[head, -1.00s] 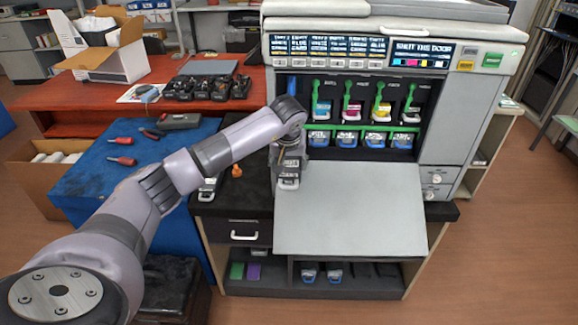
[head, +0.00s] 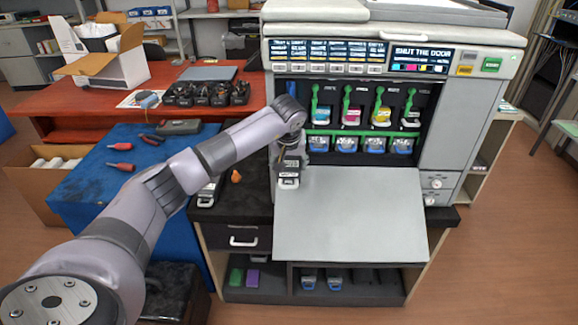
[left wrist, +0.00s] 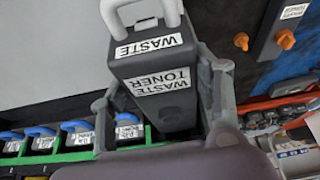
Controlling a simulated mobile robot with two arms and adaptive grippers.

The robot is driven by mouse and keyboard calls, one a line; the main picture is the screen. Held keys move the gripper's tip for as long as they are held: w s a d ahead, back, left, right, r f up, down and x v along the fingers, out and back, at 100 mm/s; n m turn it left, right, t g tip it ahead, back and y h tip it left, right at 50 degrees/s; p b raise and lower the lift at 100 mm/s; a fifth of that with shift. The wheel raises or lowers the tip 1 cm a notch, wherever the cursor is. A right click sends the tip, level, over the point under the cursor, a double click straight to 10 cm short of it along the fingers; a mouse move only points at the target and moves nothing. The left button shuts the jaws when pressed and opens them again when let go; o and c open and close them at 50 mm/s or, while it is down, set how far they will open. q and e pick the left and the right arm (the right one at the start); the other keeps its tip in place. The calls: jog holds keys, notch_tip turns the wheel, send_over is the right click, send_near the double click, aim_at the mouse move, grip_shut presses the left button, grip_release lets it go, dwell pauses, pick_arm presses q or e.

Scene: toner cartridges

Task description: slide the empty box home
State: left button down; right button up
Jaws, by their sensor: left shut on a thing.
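My left gripper (head: 291,160) is shut on a dark waste toner box (head: 288,181) with a pale handle. It holds the box at the left end of the printer's open bay, by the upper left corner of the lowered grey door (head: 350,215). In the left wrist view the box (left wrist: 155,50) shows its "WASTE" and "WASTE TONER" labels between the fingers of my gripper (left wrist: 165,95). The left slot behind the box is mostly hidden by my gripper. A similar box (head: 207,192) stands on the black counter to the left. My right gripper is out of view.
The printer (head: 450,120) has several toner cartridges (head: 351,116) with green levers, and blue-handled units (head: 346,145) below. Its display (head: 422,53) reads "SHUT THE DOOR". An orange plug (head: 236,176) lies on the counter. The door's top is bare.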

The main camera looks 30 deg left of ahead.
pick_arm(q)
jog(key=shift+w, duration=0.1)
dwell(0.3)
jog(key=shift+w+a+b, duration=0.3)
jog(key=shift+w+a, duration=0.15)
jog(key=shift+w, duration=0.25)
jog(key=shift+f, duration=0.1)
jog(key=shift+c, duration=2.3)
grip_release()
jog(key=shift+s+d+p, duration=0.3)
jog(key=shift+s+p, duration=0.05)
jog(key=shift+s, duration=0.15)
jog(key=shift+s+d+p, duration=0.25)
jog(key=shift+s+p, duration=0.05)
jog(key=shift+s, duration=0.2)
jog(key=shift+s+d, duration=0.5)
jog(key=shift+s, duration=0.25)
